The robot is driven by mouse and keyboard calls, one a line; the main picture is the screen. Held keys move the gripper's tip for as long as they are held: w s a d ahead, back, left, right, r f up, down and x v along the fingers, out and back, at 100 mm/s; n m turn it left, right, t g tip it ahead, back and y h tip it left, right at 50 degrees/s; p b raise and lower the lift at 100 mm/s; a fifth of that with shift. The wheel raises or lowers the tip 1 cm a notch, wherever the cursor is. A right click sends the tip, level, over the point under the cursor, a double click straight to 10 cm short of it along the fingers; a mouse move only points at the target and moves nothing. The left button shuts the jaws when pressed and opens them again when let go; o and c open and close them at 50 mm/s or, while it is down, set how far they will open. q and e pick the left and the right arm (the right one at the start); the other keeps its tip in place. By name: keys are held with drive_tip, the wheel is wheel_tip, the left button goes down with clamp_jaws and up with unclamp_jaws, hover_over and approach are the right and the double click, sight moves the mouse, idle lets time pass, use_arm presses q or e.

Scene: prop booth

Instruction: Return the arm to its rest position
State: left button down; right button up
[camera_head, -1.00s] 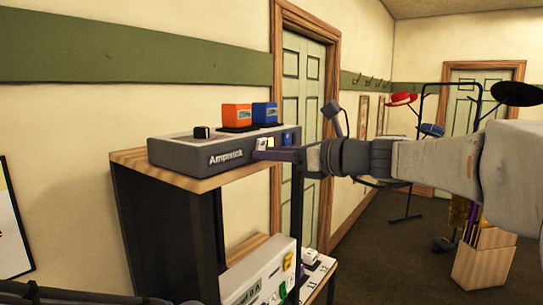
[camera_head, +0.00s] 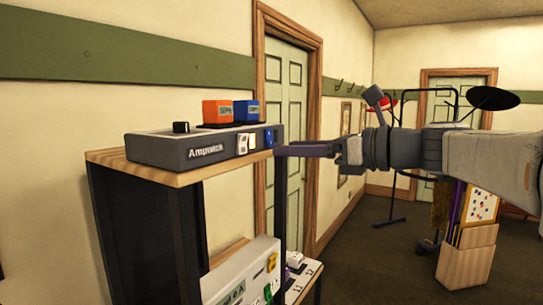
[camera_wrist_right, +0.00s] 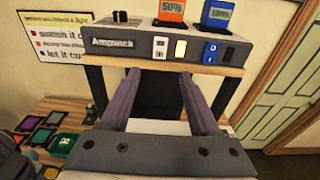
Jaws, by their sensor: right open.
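My right gripper (camera_head: 282,151) reaches in from the right in the head view, level with the front of the grey Ampwick box (camera_head: 170,152). In the right wrist view its two fingers (camera_wrist_right: 160,88) stand apart with nothing between them, below the box's front. The box sits on a wooden-topped shelf and carries white and blue switches, one lit yellow in the wrist view (camera_wrist_right: 181,49). My left gripper is not in view.
An orange block (camera_head: 217,111) and a blue block (camera_head: 246,111) stand on the box. A lower unit (camera_head: 245,275) stands below. A green door (camera_head: 285,110) is behind. A coat stand and a cardboard box (camera_head: 466,262) are at right.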

drive_tip(key=shift+s+d, duration=0.25)
drive_tip(key=shift+d, duration=0.1)
drive_tip(key=s+a+f+n+g+h, duration=0.2)
drive_tip(key=s+a+f+n+g, duration=0.15)
drive_tip(key=f, duration=0.35)
drive_tip(key=s+a+f+n+g+h, duration=0.1)
drive_tip(key=s+a+f+n+g, duration=0.15)
drive_tip(key=s+f+n, duration=0.4)
drive_tip(key=s+a+f+n+g+h, duration=0.2)
drive_tip(key=a+f+n, duration=0.15)
drive_tip(key=f, duration=0.55)
drive_tip(key=s+d+f+n+g+h, duration=0.1)
drive_tip(key=s+d+f+n+h, duration=0.1)
drive_tip(key=s+f+n, duration=0.5)
drive_tip(key=s+d+f+n+h, duration=0.3)
drive_tip(key=s+f+n+h, duration=0.2)
drive_tip(key=f+n, duration=0.3)
drive_tip(key=s+n, duration=0.1)
drive_tip(key=n, duration=0.3)
drive_tip(key=shift+s+d+g+h, duration=0.3)
drive_tip(key=shift+s+g, duration=0.1)
